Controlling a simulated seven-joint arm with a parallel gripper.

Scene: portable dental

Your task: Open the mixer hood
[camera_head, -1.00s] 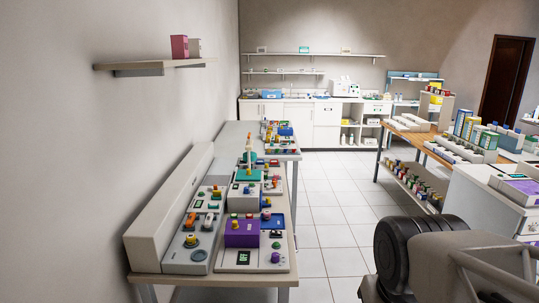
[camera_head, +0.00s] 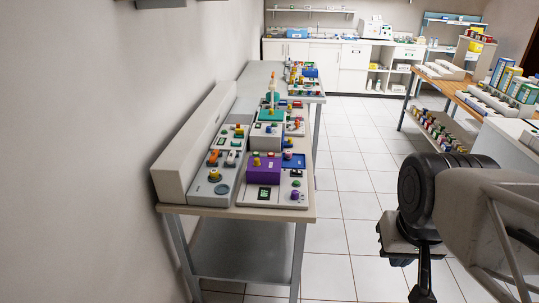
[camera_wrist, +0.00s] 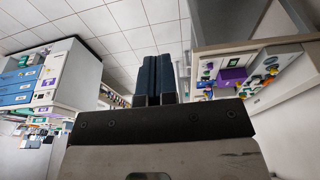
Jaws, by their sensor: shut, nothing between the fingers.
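A long bench (camera_head: 170,209) along the left wall carries several small devices. A purple box unit (camera_head: 264,172) with coloured knobs on top stands near its front end. A grey block with a teal top (camera_head: 271,115) stands behind it. I cannot tell which device is the mixer or make out its hood. My gripper (camera_head: 421,293) hangs at the right in the head view, apart from the bench. In the wrist view my gripper (camera_wrist: 157,72) has its two dark fingers together, holding nothing. The purple unit also shows there (camera_wrist: 232,75).
A long pale raised housing (camera_head: 190,145) runs along the wall behind the bench devices. White cabinets (camera_head: 318,61) line the far wall. A wooden-topped table (camera_head: 447,86) with boxes and bottles stands at the right. The tiled floor (camera_head: 345,205) between is clear.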

